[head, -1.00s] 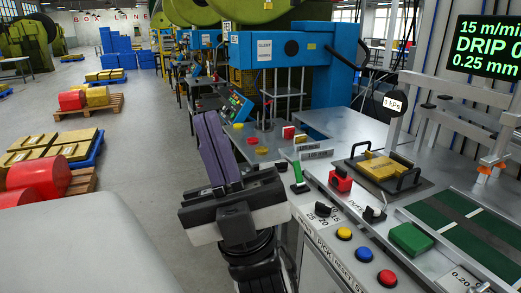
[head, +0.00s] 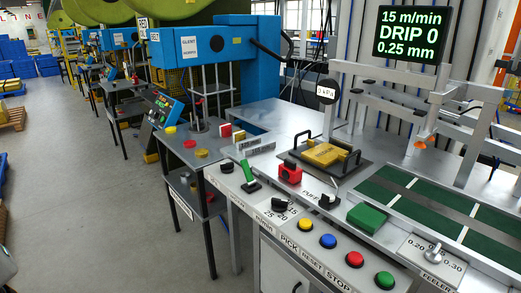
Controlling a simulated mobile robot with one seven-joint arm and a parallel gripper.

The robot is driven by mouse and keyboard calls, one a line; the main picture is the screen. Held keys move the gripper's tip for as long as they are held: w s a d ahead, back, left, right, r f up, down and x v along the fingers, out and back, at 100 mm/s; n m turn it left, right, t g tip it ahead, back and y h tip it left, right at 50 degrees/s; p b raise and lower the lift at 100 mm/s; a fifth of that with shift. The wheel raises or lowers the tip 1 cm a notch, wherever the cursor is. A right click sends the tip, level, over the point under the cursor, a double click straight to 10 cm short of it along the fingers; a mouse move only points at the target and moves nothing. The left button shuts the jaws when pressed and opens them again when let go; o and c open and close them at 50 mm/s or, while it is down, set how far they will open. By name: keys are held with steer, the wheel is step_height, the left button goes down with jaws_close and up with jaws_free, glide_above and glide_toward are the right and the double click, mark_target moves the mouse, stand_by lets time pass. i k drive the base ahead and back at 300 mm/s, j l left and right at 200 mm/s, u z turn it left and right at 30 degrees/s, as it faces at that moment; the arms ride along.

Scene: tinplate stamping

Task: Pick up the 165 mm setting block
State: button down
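My gripper is out of view in the head view. No block with a readable 165 mm mark shows, so I cannot tell which thing is the setting block. A yellow block (head: 325,154) lies on a dark plate with two black handles (head: 340,171) on the grey bench. A green block (head: 367,217) sits on the bench near the green belt. The purple block-like piece seen earlier at my gripper is not in view.
A blue press (head: 214,45) stands behind. Free floor (head: 90,200) lies left.

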mark_target(255, 149)
steer(key=i+j, duration=0.25)
steer(key=i+j+z, duration=0.15)
steer(key=j, duration=0.2)
steer(key=i+j, duration=0.25)
steer(key=i+j+z, duration=0.15)
steer(key=j, duration=0.25)
steer(key=i+j, duration=0.25)
steer(key=i+j+z, duration=0.15)
steer(key=j, duration=0.3)
steer(key=i+j, duration=0.2)
steer(key=j, duration=0.15)
steer(key=i+l+z, duration=0.1)
steer(key=i+l, duration=0.7)
steer(key=i, duration=0.05)
